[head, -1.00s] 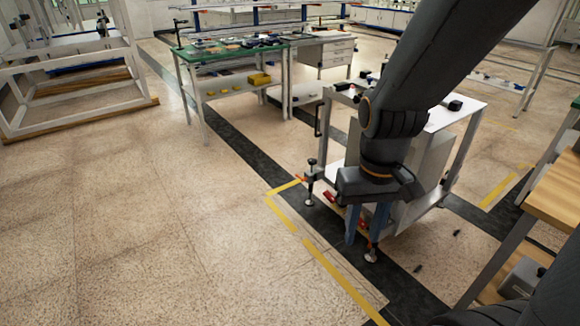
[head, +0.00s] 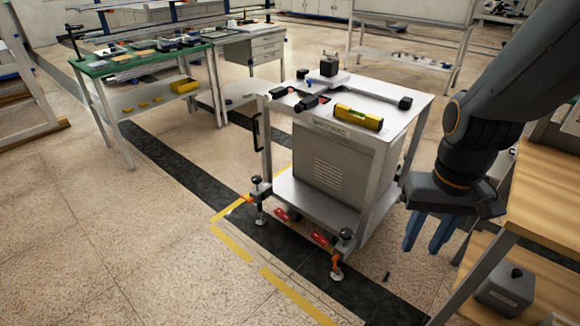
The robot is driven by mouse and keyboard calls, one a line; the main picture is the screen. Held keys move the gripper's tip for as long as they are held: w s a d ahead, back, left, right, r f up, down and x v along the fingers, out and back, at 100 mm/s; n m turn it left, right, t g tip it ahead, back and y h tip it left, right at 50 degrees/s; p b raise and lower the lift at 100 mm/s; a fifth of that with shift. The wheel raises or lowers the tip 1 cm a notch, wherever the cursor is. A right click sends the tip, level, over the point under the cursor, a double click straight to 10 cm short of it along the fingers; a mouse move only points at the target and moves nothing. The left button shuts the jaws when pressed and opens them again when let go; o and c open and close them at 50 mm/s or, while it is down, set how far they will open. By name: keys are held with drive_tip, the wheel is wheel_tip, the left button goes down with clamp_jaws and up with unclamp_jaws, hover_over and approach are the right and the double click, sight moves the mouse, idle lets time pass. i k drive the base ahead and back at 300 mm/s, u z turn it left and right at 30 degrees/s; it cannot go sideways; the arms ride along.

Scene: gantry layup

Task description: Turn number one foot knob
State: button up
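A white-topped cart (head: 385,97) stands on the floor in the middle of the head view. It has levelling feet with black knobs at its lower front corners. The left foot knob (head: 260,187) sits above a round foot pad on the floor. The right foot knob (head: 346,236) sits above another pad, with an orange part below it. I see no readable number on either, so I cannot tell which is number one. My gripper (head: 428,238) points down to the right of the cart, its blue fingers apart and empty. It is clear of both knobs.
A yellow level (head: 358,117) and black fittings lie on the cart top. Red parts (head: 321,239) show low between the feet. A wooden-topped bench (head: 545,190) stands close at the right. A green-topped bench (head: 120,66) is behind left. Floor at front left is clear.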

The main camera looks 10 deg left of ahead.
sight(256, 179)
drive_tip(key=z, duration=0.15)
drive_tip(key=i, duration=0.65)
drive_tip(key=u, duration=0.65)
drive_tip(key=i, duration=0.65)
drive_tip(key=u, duration=0.65)
